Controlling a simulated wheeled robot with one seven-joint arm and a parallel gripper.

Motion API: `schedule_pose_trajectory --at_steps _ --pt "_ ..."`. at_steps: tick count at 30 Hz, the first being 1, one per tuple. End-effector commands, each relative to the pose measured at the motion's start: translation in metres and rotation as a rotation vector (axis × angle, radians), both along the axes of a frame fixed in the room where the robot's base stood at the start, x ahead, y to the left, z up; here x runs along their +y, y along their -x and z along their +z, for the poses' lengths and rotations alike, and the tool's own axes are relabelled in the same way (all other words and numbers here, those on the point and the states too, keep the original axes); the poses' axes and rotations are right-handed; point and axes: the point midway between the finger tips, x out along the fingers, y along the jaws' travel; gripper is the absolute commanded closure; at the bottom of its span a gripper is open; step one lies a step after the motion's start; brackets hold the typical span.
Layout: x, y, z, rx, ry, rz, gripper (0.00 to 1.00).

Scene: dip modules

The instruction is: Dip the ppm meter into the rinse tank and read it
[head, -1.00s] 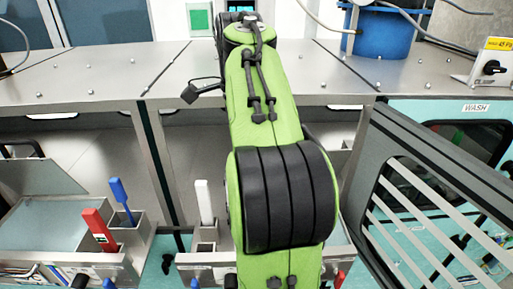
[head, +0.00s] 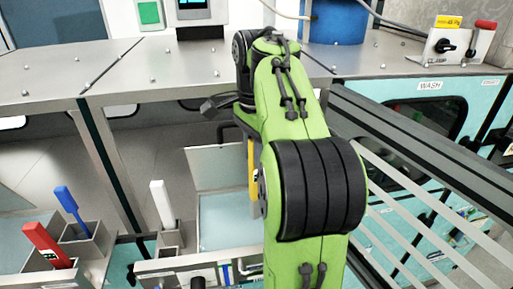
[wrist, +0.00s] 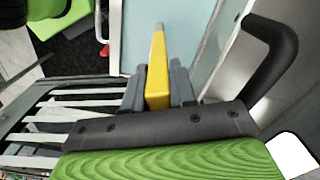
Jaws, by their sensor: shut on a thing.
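My gripper (wrist: 157,88) is shut on a slim yellow meter with a grey tip, the ppm meter (wrist: 157,70), which points away from the fingers. In the head view the yellow meter (head: 252,165) hangs upright beside my arm, over or in front of an open tank (head: 197,222) with pale blue liquid and a raised lid. I cannot tell whether its tip touches the liquid. No reading can be made out.
A red meter (head: 44,243), a blue one (head: 67,198) and a white one (head: 161,203) stand in metal holders at the left. A slatted grey frame (head: 425,165) is close on the right. A steel shelf (head: 130,72) runs behind, with a blue bucket (head: 338,22) on it.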

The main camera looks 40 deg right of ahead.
Motion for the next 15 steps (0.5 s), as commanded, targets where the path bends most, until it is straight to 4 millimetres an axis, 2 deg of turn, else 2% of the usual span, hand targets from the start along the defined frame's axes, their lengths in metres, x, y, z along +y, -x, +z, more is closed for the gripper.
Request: schedule_pose_trajectory --at_steps 1,15 --pt "0.0 0.0 -0.012 0.0 0.001 0.001 0.99" --pt "0.0 0.0 -0.065 -0.001 0.001 0.001 0.99"
